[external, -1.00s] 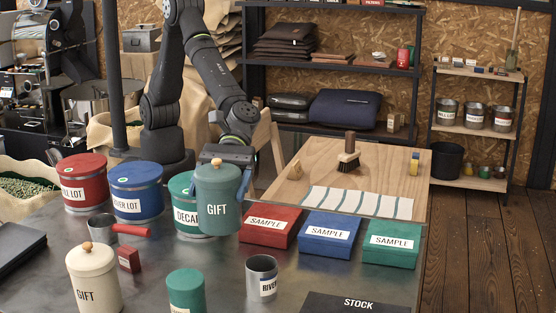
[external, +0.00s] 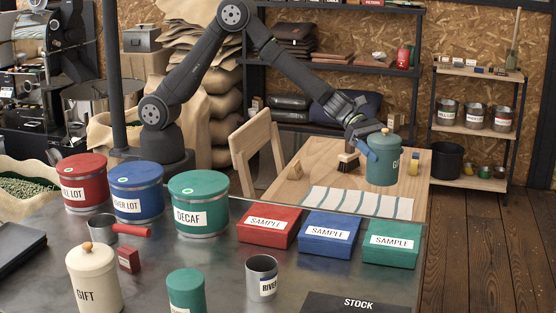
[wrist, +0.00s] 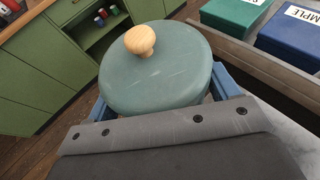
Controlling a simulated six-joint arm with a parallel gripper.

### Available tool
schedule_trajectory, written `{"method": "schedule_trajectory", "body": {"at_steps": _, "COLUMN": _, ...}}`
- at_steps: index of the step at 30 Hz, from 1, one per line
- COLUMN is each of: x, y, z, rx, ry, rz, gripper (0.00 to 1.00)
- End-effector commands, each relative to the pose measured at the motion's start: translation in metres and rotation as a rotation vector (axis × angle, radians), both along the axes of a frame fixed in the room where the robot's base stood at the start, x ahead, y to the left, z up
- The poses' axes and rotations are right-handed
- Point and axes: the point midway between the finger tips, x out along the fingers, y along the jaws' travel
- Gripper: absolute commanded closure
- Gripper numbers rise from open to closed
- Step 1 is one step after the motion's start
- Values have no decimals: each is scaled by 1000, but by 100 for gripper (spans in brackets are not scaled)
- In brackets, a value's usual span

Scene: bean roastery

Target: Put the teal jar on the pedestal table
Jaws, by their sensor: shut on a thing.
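In the wrist view the jar (wrist: 155,75) is upright between the fingers of my gripper (wrist: 163,95). In the external view it appears over the right part of a light wooden table (external: 308,165), behind the counter. I cannot tell whether its base touches the top. The table's support is hidden, so I cannot see a pedestal.
A brush (external: 348,163), a striped cloth (external: 355,202) and small blocks are on the wooden table. A wooden chair (external: 257,150) stands at its left. Red (external: 268,226), blue (external: 329,234) and green (external: 391,243) sample boxes line the counter's far edge. Shelves stand behind.

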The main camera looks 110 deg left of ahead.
Motion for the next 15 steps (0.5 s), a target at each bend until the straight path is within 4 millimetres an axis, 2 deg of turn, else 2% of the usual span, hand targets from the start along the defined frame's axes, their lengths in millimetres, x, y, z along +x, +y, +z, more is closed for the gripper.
{"method": "schedule_trajectory", "body": {"at_steps": 1, "x": 5, "y": 30, "z": -2, "rx": 0, "ry": -1, "rz": 44, "gripper": 56}}
{"method": "schedule_trajectory", "body": {"at_steps": 7, "x": 13, "y": 135, "z": -12, "rx": 0, "ry": -1, "rz": 198, "gripper": 56}}
{"method": "schedule_trajectory", "body": {"at_steps": 15, "x": 0, "y": 277, "z": -26, "rx": 1, "ry": 2, "rz": 406, "gripper": 56}}
